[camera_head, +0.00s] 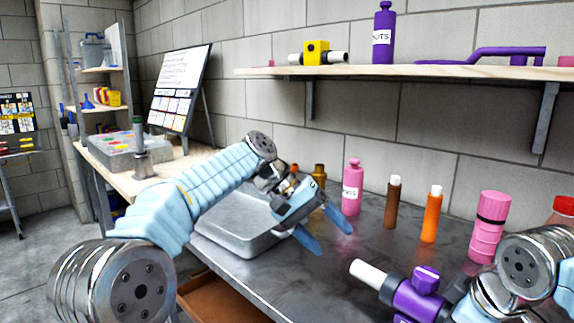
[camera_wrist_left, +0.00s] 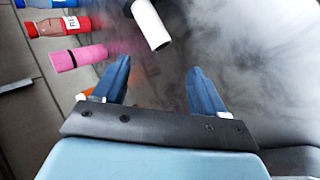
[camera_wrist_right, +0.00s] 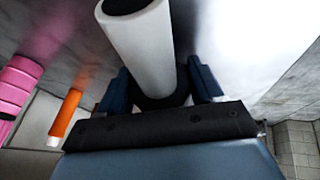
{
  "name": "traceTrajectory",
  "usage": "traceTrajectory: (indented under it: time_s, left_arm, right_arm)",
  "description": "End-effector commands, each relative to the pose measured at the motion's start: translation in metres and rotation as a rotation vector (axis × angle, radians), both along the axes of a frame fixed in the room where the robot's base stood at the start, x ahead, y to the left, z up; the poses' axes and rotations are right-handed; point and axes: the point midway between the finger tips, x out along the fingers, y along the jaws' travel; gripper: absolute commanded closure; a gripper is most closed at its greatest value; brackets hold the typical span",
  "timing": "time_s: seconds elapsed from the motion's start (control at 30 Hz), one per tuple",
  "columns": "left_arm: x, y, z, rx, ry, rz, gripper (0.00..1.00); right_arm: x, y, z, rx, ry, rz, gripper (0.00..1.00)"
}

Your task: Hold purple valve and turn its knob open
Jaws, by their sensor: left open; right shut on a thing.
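The purple valve (camera_head: 412,295) is at the lower right of the head view, with a white pipe end (camera_head: 369,273) pointing left. Its purple knob (camera_head: 426,280) sits on top. My right gripper (camera_wrist_right: 162,88) is shut on the valve; in the right wrist view a white pipe (camera_wrist_right: 142,45) sticks out between its fingers. The knob is hidden in that view. My left gripper (camera_head: 324,230) is open and empty over the table, left of the valve and apart from it. In the left wrist view a white pipe (camera_wrist_left: 151,24) shows beyond the open fingers (camera_wrist_left: 160,82).
On the table (camera_head: 345,245) stand a pink bottle (camera_head: 352,188), a brown bottle (camera_head: 392,205), an orange bottle (camera_head: 432,217) and a pink ribbed container (camera_head: 487,230). A grey tray (camera_head: 225,228) lies behind my left arm. A wall shelf (camera_head: 420,75) hangs above.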

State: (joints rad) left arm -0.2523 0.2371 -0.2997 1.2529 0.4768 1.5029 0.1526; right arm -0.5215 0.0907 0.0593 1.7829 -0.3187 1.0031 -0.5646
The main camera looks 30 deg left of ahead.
Motion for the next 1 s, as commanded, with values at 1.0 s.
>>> traceTrajectory:
  time_s: [1.0]
  left_arm:
    - [0.046,0.106,0.112,-0.120,0.156,1.239,0.29]
  right_arm:
    - [0.000,0.000,0.001,0.001,-0.002,0.000,0.77]
